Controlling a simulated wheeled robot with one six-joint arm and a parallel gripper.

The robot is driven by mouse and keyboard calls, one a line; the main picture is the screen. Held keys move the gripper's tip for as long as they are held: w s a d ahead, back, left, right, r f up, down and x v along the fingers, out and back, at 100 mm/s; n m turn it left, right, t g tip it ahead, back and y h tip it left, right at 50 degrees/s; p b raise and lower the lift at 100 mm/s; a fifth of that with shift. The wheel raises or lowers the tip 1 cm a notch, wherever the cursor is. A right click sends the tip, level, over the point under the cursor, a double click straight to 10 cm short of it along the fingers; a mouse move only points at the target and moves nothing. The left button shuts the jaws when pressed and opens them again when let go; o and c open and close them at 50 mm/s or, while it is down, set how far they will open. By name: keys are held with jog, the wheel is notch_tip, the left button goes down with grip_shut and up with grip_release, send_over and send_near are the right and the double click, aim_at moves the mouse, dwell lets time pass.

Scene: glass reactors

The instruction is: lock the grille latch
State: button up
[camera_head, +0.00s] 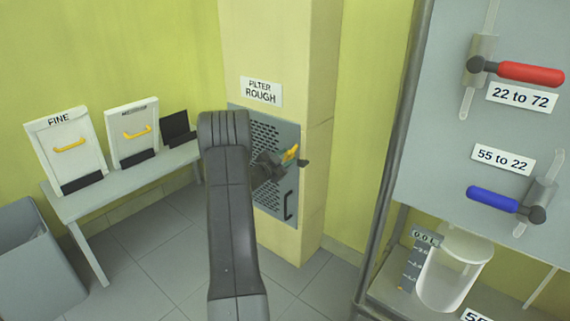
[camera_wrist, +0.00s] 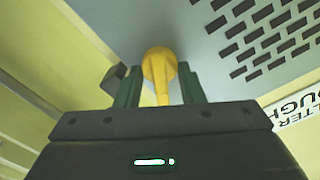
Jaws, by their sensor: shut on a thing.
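The grille (camera_head: 271,206) is a grey perforated panel on the cream pillar, below a sign reading FILTER ROUGH. It has a black handle at its lower right. The yellow latch (camera_head: 291,153) is at the grille's right edge. In the wrist view the latch (camera_wrist: 160,68) shows as a rounded yellow knob between the green fingers of my gripper (camera_wrist: 157,88). My gripper is shut on the latch. In the head view my arm hides part of the grille's left side, and the gripper's fingers are small and partly hidden.
A bench (camera_head: 130,186) at left holds filter panels with yellow handles, one marked FINE (camera_head: 66,150). A grey bin (camera_head: 32,255) stands at lower left. At right a grey board (camera_head: 500,130) carries red and blue levers. Floor between is clear.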

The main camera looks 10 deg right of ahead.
jog(key=m+b, duration=0.1)
jog(key=m, duration=0.1)
jog(key=m+b, duration=0.4)
jog(key=shift+s+f, duration=0.1)
jog(key=shift+f, duration=0.2)
jog(key=m+b, duration=0.3)
jog(key=m, duration=0.2)
jog(key=shift+d, duration=0.1)
jog(key=shift+m, duration=0.4)
jog(key=o, duration=0.7)
jog(key=p+v, duration=0.3)
jog(key=v, duration=1.1)
jog(key=shift+d, duration=0.1)
